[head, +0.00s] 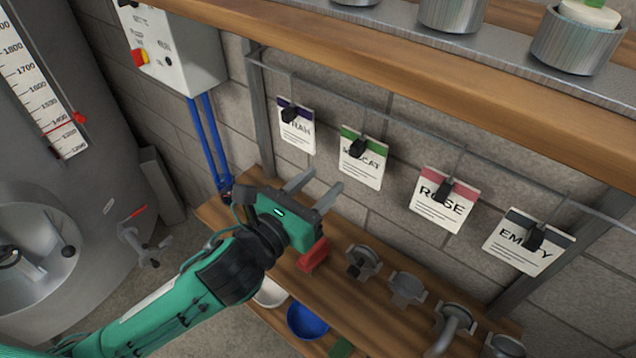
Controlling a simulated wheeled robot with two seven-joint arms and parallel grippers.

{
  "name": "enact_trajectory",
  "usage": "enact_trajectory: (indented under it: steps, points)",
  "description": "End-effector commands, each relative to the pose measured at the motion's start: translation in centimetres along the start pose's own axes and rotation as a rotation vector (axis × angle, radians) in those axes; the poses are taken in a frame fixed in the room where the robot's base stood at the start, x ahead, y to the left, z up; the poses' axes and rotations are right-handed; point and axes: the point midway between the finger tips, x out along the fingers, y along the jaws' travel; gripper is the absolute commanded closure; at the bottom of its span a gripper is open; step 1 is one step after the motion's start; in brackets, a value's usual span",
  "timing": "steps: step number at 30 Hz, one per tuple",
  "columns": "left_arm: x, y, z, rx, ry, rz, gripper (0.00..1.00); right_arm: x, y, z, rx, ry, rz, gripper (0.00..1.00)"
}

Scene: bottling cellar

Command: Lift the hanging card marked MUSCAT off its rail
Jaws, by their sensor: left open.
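The MUSCAT card (362,169) hangs from the thin metal rail (400,121) on the wall. It is white with a green top band, and a black clip covers part of its lettering. My left gripper (321,187) is open and empty, with its two grey fingers pointing up toward the cards. In the picture it is below and to the left of the MUSCAT card, apart from it. My right gripper is not in view.
A purple-banded card (297,132) hangs left of MUSCAT; the ROSE card (443,203) and EMPTY card (529,246) hang right. A wooden shelf (420,65) overhangs the rail. A lower wooden shelf (345,300) holds metal fittings (407,289) and a red piece (314,256).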

Motion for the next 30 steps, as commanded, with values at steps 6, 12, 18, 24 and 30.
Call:
enact_trajectory:
  steps: [6, 12, 18, 24, 30]
  points:
    - [0.5, -0.3, 0.4, 0.046, -0.012, -0.011, 0.56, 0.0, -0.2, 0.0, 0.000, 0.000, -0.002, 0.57]
    - [1.9, -0.3, 0.4, 0.042, -0.012, -0.010, 0.56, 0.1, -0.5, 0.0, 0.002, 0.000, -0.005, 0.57]
    - [3.5, -0.3, 0.3, 0.041, -0.011, -0.010, 0.56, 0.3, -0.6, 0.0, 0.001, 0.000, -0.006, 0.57]
    - [5.2, -0.3, 0.3, 0.041, -0.011, -0.009, 0.56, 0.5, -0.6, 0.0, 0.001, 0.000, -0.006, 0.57]
    - [6.8, -0.3, 0.6, 0.043, -0.010, -0.010, 0.56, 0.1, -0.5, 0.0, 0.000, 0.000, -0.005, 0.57]
